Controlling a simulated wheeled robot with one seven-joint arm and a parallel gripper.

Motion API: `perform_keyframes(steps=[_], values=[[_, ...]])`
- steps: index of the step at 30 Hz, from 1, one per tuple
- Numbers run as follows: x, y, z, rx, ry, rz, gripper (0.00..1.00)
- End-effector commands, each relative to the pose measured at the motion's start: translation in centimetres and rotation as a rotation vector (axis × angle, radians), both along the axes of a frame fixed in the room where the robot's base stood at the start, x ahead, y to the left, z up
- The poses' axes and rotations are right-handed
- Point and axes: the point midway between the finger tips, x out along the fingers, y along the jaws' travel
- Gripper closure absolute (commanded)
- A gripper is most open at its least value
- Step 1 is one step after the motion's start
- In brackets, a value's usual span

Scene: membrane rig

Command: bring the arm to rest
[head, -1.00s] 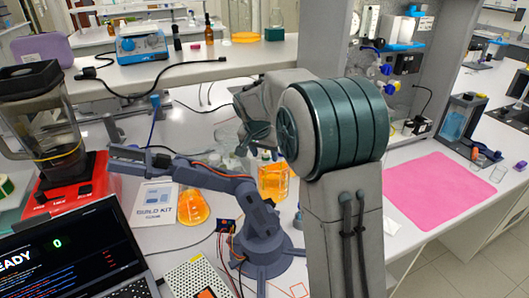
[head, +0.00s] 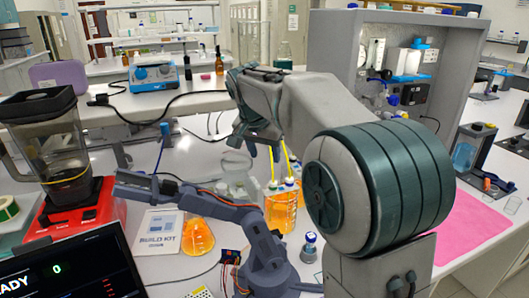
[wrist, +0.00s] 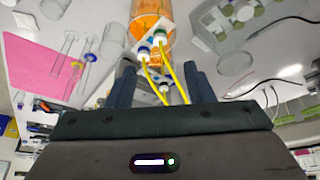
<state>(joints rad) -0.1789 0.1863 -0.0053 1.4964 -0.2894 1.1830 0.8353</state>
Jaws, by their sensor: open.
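My arm reaches across the right half of the head view, its big round joint in front. My gripper (head: 262,148) points down over the bench, above the bottle of orange liquid (head: 281,210). In the wrist view, my gripper (wrist: 160,78) has its two dark fingers apart, with a gap between them. Two yellow tubes (wrist: 172,75) run from the bottle's caps into the picture between the fingers. I cannot tell whether they touch the fingers. The orange bottle (wrist: 150,28) shows beyond the fingertips. Nothing is seen clamped.
A small blue-grey desktop arm (head: 205,200) stands left of the bottle. An orange flask (head: 197,236), a beaker (head: 236,175) and a blue-capped vial (head: 309,247) are close by. The grey rig panel (head: 333,45) rises behind my arm. A pink mat (head: 470,232) lies right.

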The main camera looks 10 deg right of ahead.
Motion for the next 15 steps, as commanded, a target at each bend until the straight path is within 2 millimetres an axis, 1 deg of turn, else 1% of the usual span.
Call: perform_keyframes(steps=[7,10,11,13,14,15], values=[[-0.1,0.0,0.2,0.000,0.000,0.001,0.52],[-0.8,-0.2,0.2,0.001,0.004,0.014,0.52],[-1.2,-0.3,0.1,0.002,0.008,0.024,0.52],[-2.8,-0.7,-0.2,0.004,0.020,0.056,0.52],[-3.6,-1.0,-0.3,0.005,0.026,0.074,0.52],[-4.9,-1.3,-0.6,0.006,0.035,0.102,0.52]])
